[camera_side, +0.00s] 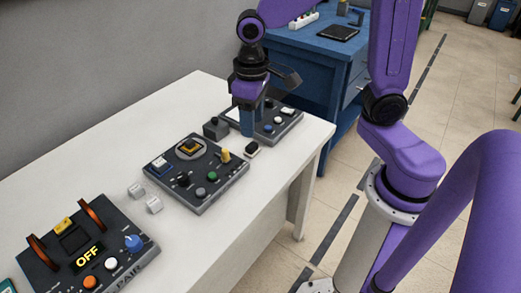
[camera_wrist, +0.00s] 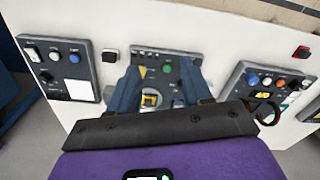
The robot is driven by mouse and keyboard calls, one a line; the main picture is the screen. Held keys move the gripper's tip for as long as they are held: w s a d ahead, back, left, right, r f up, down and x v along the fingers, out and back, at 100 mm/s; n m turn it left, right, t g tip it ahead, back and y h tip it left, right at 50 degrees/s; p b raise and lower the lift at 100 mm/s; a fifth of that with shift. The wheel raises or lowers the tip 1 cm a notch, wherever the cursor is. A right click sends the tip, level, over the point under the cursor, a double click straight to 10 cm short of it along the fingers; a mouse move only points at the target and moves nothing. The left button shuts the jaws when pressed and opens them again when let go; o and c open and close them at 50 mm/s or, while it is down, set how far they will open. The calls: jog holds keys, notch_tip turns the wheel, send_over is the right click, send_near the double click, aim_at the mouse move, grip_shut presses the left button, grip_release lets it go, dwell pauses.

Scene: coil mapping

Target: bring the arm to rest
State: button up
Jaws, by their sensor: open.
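My gripper (camera_side: 247,133) is above the far part of the white table in the side view, pointing down, with its blue fingers in front of the far panel. In the wrist view my gripper (camera_wrist: 160,83) has its two blue fingers apart, with nothing held between them. Between the fingers shows the middle panel (camera_wrist: 148,53), with a yellow-and-black square part (camera_wrist: 150,100) on it. The fingers hide part of that panel. In the side view the same middle panel (camera_side: 205,192) carries a yellow knob, a green button and the square part. The exact gap to the table is unclear.
A panel reading OFF (camera_side: 88,254), with two orange-and-black coils, stands at the front left. The far panel (camera_side: 282,128) has a white screen. A blue cabinet (camera_side: 310,60) stands behind.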

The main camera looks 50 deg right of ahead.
jog(key=s+d+n, duration=0.2)
jog(key=s+n, duration=0.2)
jog(key=s, duration=0.4)
jog(key=s+d+n, duration=0.2)
jog(key=s+n, duration=0.2)
jog(key=s, duration=0.5)
jog(key=shift+s+n, duration=0.2)
jog(key=shift+n, duration=0.2)
dwell(0.5)
